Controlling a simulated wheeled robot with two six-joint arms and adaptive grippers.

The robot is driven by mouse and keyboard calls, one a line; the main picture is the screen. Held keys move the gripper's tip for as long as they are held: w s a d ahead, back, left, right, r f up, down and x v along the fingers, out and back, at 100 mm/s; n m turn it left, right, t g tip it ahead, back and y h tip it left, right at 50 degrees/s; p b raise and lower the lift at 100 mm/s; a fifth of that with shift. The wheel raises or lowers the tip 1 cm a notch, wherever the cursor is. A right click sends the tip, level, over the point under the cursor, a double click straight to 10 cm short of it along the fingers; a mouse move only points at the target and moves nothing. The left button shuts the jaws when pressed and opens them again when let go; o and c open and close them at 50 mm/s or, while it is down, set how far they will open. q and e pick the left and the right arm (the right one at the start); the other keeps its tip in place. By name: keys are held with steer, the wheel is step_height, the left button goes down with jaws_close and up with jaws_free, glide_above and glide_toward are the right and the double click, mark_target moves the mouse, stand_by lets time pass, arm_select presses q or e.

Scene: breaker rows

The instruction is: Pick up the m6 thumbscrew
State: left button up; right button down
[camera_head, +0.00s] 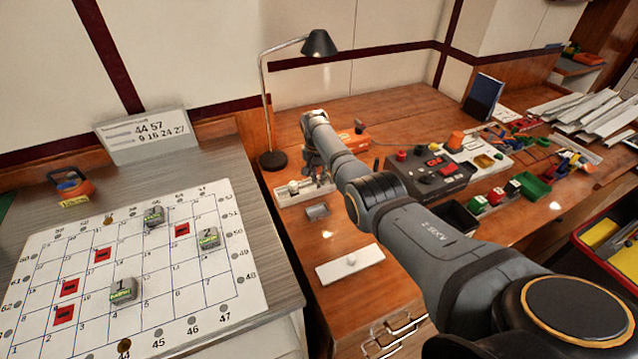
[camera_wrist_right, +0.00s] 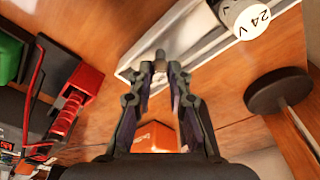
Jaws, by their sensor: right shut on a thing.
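My right gripper (camera_head: 318,172) reaches over the back of the wooden desk, above a pale narrow tray (camera_head: 290,198). In the right wrist view its fingertips (camera_wrist_right: 160,67) are closed on a small grey knob-like piece, which I take to be the m6 thumbscrew (camera_wrist_right: 160,56). The piece shows at the pale tray (camera_wrist_right: 190,40); I cannot tell whether it still touches it. In the head view the thumbscrew is hidden by the gripper. My left gripper is not in view.
The lamp base (camera_head: 272,160) and an orange box (camera_head: 354,141) are close by. A numbered board (camera_head: 215,280) is at left.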

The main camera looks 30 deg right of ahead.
steer(key=shift+r, duration=0.1)
steer(key=shift+r, duration=0.35)
steer(key=s+d+r+p, duration=0.2)
steer(key=s+r+p, duration=0.4)
steer(key=s+r, duration=0.6)
steer(key=shift+s+d, duration=0.4)
steer(key=shift+s, duration=0.5)
